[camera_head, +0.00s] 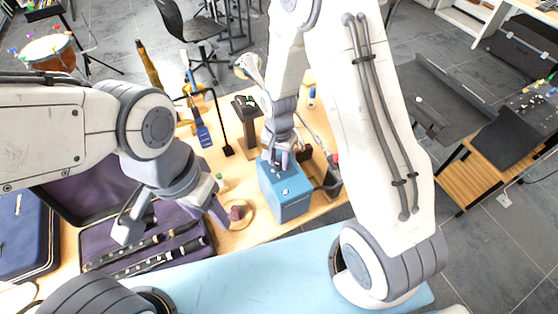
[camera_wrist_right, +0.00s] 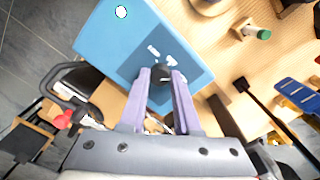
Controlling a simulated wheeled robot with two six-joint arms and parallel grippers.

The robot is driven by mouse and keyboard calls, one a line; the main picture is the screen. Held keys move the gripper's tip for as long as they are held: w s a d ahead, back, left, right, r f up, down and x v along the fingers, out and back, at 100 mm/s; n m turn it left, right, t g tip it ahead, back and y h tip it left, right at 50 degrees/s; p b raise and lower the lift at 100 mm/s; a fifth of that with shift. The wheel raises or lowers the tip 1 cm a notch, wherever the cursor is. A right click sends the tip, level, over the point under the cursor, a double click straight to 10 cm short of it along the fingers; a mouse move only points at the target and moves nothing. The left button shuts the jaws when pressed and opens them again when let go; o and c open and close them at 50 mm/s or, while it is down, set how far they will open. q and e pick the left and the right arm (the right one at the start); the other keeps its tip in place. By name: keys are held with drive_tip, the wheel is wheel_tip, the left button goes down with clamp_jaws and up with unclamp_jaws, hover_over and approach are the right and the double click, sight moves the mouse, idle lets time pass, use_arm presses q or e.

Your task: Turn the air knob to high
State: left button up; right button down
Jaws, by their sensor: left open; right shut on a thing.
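The blue box (camera_head: 286,197) stands on the wooden table in the head view. Its blue top also shows in the right wrist view (camera_wrist_right: 120,45), with a darker panel, small white markings and a black air knob (camera_wrist_right: 160,74). My right gripper (camera_head: 281,160) is over the box top. In the right wrist view its two purple fingers (camera_wrist_right: 163,76) close around the knob from both sides. The knob's pointer and setting are too small to read.
A purple-lined case (camera_head: 140,243) with black woodwind pieces lies at the left. A small round wooden dish (camera_head: 239,214) and a small green-capped bottle (camera_head: 220,181) stand left of the box. Stands and brushes are behind.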

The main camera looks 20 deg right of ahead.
sight(279, 164)
drive_tip(key=shift+m, duration=0.9)
drive_tip(key=c, duration=0.6)
unclamp_jaws()
drive_tip(key=shift+r, duration=0.1)
wheel_tip(279, 164, up, 10)
drive_tip(key=shift+r+b, duration=0.2)
drive_tip(key=shift+b, duration=0.7)
